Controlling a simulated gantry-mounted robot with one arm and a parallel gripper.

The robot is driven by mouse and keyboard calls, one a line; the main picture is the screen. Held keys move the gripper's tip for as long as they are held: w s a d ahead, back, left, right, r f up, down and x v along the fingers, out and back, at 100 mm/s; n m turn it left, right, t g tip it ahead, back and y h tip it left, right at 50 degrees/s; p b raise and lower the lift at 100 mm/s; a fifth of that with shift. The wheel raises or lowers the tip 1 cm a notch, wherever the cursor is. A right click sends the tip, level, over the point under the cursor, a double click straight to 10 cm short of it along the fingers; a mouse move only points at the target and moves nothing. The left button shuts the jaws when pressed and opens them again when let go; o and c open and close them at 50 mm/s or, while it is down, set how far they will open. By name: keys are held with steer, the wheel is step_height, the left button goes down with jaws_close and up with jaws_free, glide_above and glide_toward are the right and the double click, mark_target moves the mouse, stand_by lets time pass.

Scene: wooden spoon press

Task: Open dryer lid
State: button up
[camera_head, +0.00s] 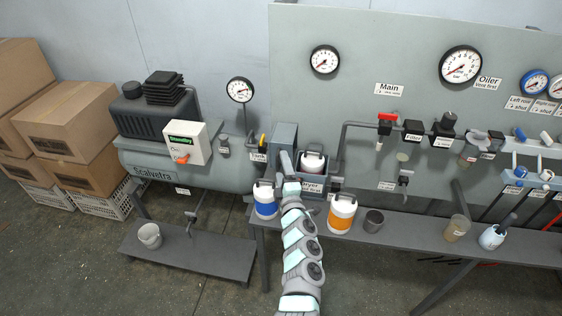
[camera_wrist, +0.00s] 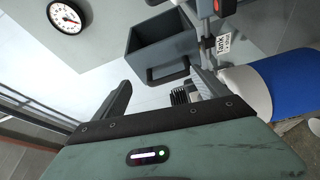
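The dryer (camera_head: 313,188), a grey box with a "Dryer" label, stands at the middle of the bench in the head view. A white-topped canister (camera_head: 312,161) shows at its top. A grey hollow box-like part (camera_head: 283,137) stands upright at its left and looks like the raised lid. In the wrist view this hollow part (camera_wrist: 150,45) shows with a dark bar handle (camera_wrist: 168,73) at its lower edge. My gripper (camera_head: 289,170) is just in front of it. In the wrist view my gripper (camera_wrist: 162,84) has its fingers apart, the handle seen beyond the gap. Contact cannot be told.
A blue-banded canister (camera_head: 265,201) stands close left of my arm, also at right in the wrist view (camera_wrist: 285,83). An orange-banded canister (camera_head: 341,214) and a dark cup (camera_head: 373,221) stand to the right. Pipes and valves (camera_head: 386,125) run along the panel.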

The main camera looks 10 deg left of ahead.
steer(key=p+v, duration=0.1)
steer(key=v, duration=0.6)
steer(key=shift+s, duration=0.2)
